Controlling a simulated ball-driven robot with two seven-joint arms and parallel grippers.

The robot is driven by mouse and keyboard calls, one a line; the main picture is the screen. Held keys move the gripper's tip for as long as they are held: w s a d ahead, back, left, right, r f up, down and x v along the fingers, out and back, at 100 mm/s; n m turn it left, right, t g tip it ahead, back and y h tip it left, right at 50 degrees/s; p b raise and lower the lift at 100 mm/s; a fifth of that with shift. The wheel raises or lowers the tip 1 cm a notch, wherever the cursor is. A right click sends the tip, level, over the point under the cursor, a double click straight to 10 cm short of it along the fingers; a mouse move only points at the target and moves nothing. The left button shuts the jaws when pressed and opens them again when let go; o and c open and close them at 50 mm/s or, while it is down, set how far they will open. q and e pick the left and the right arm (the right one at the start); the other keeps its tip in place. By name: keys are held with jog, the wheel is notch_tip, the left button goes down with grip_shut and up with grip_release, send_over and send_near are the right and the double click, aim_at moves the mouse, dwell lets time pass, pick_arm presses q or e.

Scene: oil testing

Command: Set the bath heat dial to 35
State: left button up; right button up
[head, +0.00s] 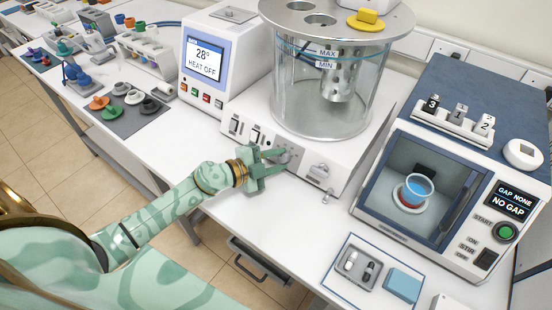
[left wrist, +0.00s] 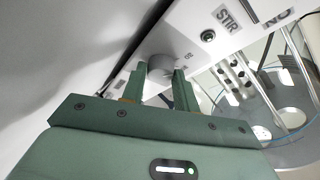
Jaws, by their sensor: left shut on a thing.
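The heat dial (left wrist: 160,66) is a round grey knob on the white front panel of the bath base (head: 340,150). My left gripper (head: 278,165) is at that panel, shut on the dial. In the left wrist view its green fingers (left wrist: 160,76) stand on either side of the knob. The dial's pointer and most of its scale cannot be read. The clear glass bath (head: 320,95) stands on the base, with MAX and MIN lines. The bath's display (head: 205,60) reads 28° and HEAT OFF. My right gripper is not in view.
A STIR label (left wrist: 226,14) and a small round button (left wrist: 208,36) are close to the dial. A blue-framed tester (head: 505,208) holding a cup (head: 418,187) stands at the right. A small tray (head: 352,288) lies in front. The bench front below the dial is clear.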

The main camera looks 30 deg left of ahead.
pick_arm(q)
jog(key=m+g+p, duration=0.1)
jog(key=m+p, duration=0.1)
jog(key=p, duration=0.1)
jog(key=r+m+g+p, duration=0.1)
jog(key=m+p, duration=0.2)
jog(key=shift+w+a, duration=0.1)
jog(key=shift+f+m+g+p, duration=0.25)
jog(key=shift+m+g+p, duration=0.45)
jog(key=shift+m+p, duration=0.7)
jog(key=o, duration=1)
jog(key=p+v, duration=0.2)
jog(key=v, duration=0.5)
jog(key=shift+r, duration=0.1)
jog(key=v, duration=0.9)
